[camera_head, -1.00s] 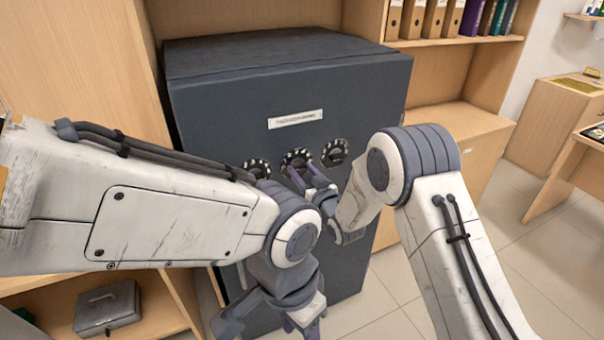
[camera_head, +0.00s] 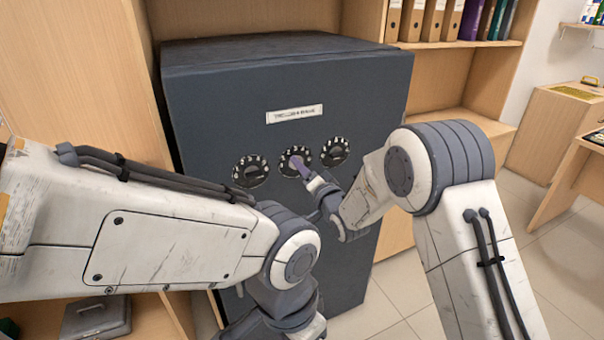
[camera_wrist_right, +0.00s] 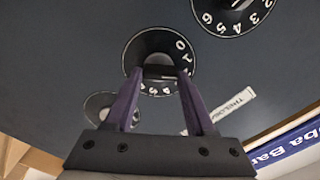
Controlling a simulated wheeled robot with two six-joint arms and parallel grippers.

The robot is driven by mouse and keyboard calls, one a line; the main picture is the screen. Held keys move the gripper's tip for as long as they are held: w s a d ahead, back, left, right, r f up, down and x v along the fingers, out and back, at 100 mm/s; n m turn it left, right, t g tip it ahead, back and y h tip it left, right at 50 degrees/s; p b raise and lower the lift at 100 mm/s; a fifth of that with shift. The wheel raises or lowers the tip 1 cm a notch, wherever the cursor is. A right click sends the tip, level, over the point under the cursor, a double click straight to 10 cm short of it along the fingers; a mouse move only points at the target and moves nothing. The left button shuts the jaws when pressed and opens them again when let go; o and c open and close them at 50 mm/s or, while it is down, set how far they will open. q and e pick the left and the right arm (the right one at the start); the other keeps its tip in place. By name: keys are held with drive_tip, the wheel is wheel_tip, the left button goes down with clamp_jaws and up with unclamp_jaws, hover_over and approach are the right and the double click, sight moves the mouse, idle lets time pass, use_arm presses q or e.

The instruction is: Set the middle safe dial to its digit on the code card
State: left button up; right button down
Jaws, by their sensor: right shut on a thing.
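The dark grey safe (camera_head: 240,100) has three round black dials in a slanting row. The middle dial (camera_head: 286,161) is between the left dial (camera_head: 250,171) and the right dial (camera_head: 335,151). My right gripper (camera_head: 302,167) is at the middle dial. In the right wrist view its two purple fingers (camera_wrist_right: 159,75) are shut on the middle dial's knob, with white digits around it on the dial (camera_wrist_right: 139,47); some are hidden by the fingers. My left gripper (camera_head: 275,328) is low in the head view, cut off by the bottom edge. I see no code card.
A white label (camera_head: 295,114) is on the safe's front above the dials. A shelf with binders (camera_head: 433,20) stands at the back right. A grey metal box (camera_head: 96,318) is on a low shelf at left. The floor (camera_head: 510,240) at right is clear.

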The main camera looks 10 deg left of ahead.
drive_tip(key=shift+m, duration=0.6)
drive_tip(key=shift+c, duration=1.2)
unclamp_jaws()
drive_tip(key=shift+b, duration=0.3)
drive_tip(key=b+v, duration=0.1)
drive_tip(key=v, duration=0.9)
drive_tip(key=shift+s+d+b, duration=0.2)
drive_tip(key=shift+b, duration=0.1)
